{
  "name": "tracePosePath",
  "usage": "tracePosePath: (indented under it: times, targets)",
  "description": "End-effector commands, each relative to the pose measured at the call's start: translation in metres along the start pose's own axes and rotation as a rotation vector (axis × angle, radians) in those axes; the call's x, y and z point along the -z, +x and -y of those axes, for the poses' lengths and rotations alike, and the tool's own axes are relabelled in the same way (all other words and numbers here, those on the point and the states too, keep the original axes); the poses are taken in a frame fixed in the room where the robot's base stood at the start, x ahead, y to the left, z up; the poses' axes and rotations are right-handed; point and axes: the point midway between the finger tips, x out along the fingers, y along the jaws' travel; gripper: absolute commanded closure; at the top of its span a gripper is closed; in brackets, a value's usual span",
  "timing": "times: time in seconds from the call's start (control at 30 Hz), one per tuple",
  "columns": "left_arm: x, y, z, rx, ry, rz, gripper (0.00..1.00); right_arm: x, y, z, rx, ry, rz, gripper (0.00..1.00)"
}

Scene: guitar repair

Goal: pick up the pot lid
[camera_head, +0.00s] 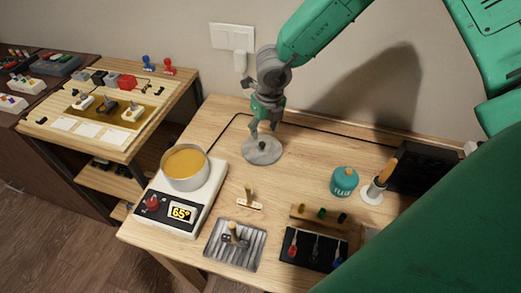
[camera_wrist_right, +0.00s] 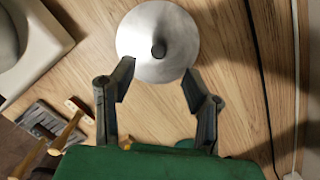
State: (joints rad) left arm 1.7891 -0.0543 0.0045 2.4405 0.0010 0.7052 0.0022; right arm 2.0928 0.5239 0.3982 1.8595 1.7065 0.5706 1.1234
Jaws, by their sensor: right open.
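The pot lid (camera_head: 262,153) is a round grey metal disc with a dark knob, lying flat on the wooden table. It also shows in the right wrist view (camera_wrist_right: 158,42), with the knob near its middle. My right gripper (camera_head: 264,130) is open above the lid, its fingers pointing down toward the knob. In the right wrist view the fingertips (camera_wrist_right: 157,80) are spread apart over the lid's near edge with nothing between them. The pot (camera_head: 185,168), filled with yellow-orange liquid, stands on the white hot plate (camera_head: 205,205). My left gripper is not in view.
A ridged grey tray (camera_head: 247,262), a small brush (camera_head: 249,200), a teal jar (camera_head: 343,181) and a tool rack (camera_head: 312,252) stand toward the front and right. A black cable (camera_head: 345,136) runs along the back. Bare table surrounds the lid.

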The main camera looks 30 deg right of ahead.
Motion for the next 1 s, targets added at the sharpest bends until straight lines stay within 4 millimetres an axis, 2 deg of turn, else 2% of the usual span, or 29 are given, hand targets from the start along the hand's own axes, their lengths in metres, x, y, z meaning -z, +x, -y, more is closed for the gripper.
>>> tracePosePath:
  times: [0.1, 0.27, 0.6, 0.87, 0.9, 0.97, 1.0]
  targets:
    - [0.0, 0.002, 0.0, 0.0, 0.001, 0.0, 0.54, 0.0, 0.016, -0.001, 0.002, -0.001, 0.0, 0.58]
    - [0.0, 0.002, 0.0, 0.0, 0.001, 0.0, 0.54, 0.0, 0.024, -0.002, 0.002, -0.002, 0.001, 0.58]
    - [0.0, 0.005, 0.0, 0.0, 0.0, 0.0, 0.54, 0.001, 0.069, -0.004, 0.002, -0.002, 0.001, 0.58]
    - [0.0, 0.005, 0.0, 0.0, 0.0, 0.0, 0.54, 0.001, 0.072, -0.002, 0.001, -0.001, 0.002, 0.58]
    - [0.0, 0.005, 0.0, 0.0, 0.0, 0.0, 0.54, 0.001, 0.072, -0.002, 0.001, -0.001, 0.002, 0.65]
    - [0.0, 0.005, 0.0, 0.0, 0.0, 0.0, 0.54, 0.001, 0.072, -0.003, 0.001, -0.001, 0.001, 0.86]
    - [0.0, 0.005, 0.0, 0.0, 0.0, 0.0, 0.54, 0.001, 0.073, -0.002, 0.001, -0.001, 0.001, 1.0]
